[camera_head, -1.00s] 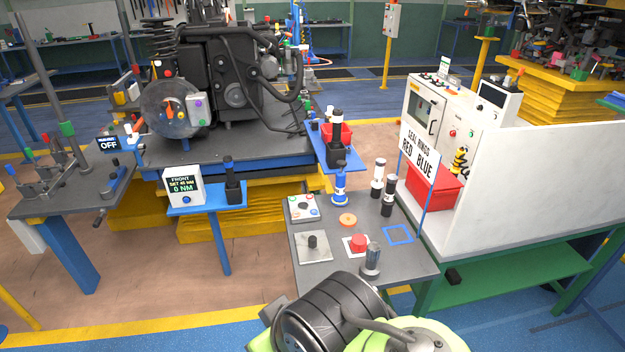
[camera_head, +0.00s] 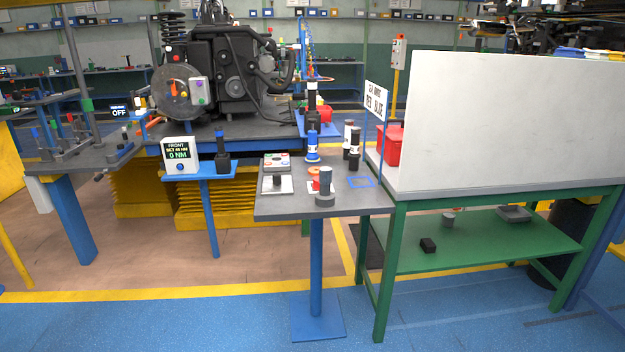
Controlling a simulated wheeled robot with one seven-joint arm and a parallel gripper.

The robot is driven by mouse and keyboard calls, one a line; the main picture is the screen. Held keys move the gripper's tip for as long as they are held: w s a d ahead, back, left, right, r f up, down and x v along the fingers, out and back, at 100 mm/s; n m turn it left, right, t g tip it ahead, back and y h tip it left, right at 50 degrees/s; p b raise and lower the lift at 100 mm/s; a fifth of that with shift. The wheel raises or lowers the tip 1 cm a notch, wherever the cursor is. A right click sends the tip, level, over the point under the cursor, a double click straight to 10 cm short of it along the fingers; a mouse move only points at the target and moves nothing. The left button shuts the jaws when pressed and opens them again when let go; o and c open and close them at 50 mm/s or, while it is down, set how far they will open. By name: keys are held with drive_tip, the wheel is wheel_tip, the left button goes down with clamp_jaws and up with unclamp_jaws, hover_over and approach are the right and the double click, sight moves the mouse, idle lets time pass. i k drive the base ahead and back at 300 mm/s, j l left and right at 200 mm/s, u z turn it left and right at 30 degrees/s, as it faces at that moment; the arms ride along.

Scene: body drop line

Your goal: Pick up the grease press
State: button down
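A small grey table (camera_head: 290,208) on a blue post stands in the middle of the view. At its front edge is an upright grey cylinder on a round base (camera_head: 325,188). Behind it are a blue-and-black bottle-like tool (camera_head: 312,147), a black cylinder with a white band (camera_head: 354,152) and a white-and-black cylinder (camera_head: 348,132). A black knob stands on a pale plate (camera_head: 280,185) at the left. No label marks which one is the grease press, so I cannot tell. My gripper is out of view.
The table also holds a box with coloured buttons (camera_head: 276,162), an orange disc (camera_head: 315,170) and a blue square outline (camera_head: 361,182). A green bench (camera_head: 480,247) with a tall white panel (camera_head: 510,125) stands at the right. The blue floor in front is clear.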

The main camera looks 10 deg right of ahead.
sight(311, 155)
drive_tip(key=i+u, duration=0.25)
drive_tip(key=i, duration=0.25)
drive_tip(key=i+u, duration=0.25)
drive_tip(key=i, duration=0.25)
drive_tip(key=i+l+u, duration=0.1)
drive_tip(key=i+u, duration=0.15)
drive_tip(key=i, duration=0.25)
drive_tip(key=i+l+u, duration=0.25)
drive_tip(key=i, duration=0.2)
